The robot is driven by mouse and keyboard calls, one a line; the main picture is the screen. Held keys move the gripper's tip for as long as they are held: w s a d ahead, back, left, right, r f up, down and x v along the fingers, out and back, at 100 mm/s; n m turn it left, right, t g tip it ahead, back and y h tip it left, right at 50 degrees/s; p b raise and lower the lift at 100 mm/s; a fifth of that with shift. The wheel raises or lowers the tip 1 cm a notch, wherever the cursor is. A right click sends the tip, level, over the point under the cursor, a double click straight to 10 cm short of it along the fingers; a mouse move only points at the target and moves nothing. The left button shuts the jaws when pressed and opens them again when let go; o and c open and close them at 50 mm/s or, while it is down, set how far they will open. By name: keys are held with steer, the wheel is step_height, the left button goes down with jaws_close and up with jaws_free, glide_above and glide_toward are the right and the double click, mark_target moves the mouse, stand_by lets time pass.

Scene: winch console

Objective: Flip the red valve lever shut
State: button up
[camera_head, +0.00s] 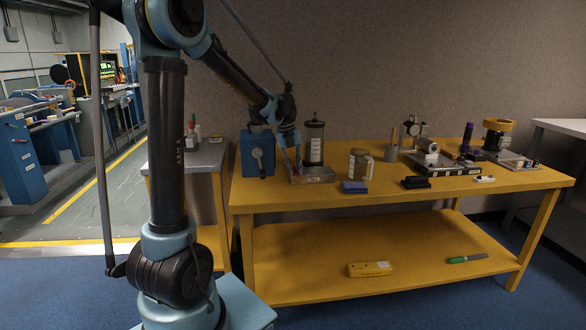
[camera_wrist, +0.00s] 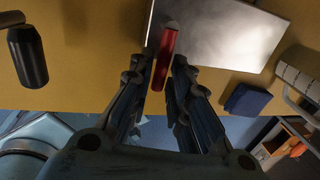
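The red valve lever (camera_wrist: 165,58) shows in the wrist view as a short red bar with a pale end, lying over the edge of a flat grey metal block (camera_wrist: 215,32). In the head view the block (camera_head: 318,174) sits near the front edge of the yellow bench, and the lever is mostly hidden by my gripper. My gripper (camera_wrist: 158,64) is open, with one finger on each side of the lever. Narrow gaps show between the lever and both fingers. In the head view my gripper (camera_head: 291,158) points down at the block's left end.
A blue box with a black handle (camera_head: 258,153) stands close left of my gripper. More equipment fills the yellow bench's (camera_head: 480,187) right side.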

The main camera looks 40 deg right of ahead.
steer(key=shift+o, duration=0.4)
steer(key=shift+r, duration=0.1)
steer(key=shift+w+r, duration=0.1)
steer(key=shift+r, duration=0.25)
step_height(320, 180, up, 11)
steer(key=w+a, duration=0.1)
steer(key=a, duration=0.1)
steer(key=shift+w, duration=0.25)
steer(key=shift+d+f, duration=0.1)
